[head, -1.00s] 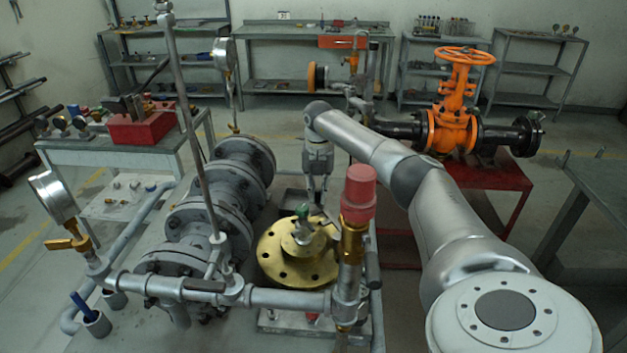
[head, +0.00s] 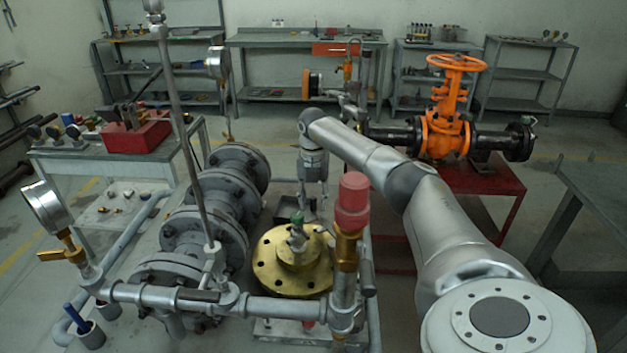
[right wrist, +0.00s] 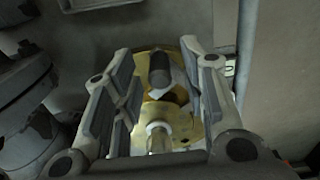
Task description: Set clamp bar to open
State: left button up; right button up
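A round brass flanged fitting (head: 268,267) with a small greenish top piece (head: 297,229) sits low in the middle of the head view. I cannot tell for certain which part is the clamp bar. A dark cylindrical bar end (right wrist: 160,68) and a pale stem (right wrist: 158,138) show over the brass fitting in the right wrist view. My right gripper (right wrist: 159,95) is open, with a finger on each side of these parts and nothing seen gripped. In the head view my right gripper (head: 310,200) points down just behind the brass fitting. My left gripper is out of view.
Grey flanged pipework (head: 205,225) stands left of the brass fitting, with a tall thin rod (head: 187,130) and a gauge (head: 43,207). A red-capped brass post (head: 351,205) rises close at the right. An orange valve (head: 447,130) stands on a red table farther back.

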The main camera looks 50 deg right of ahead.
notch_tip(320, 180, up, 12)
dwell(0.4)
jog(key=shift+f, duration=0.1)
dwell(0.3)
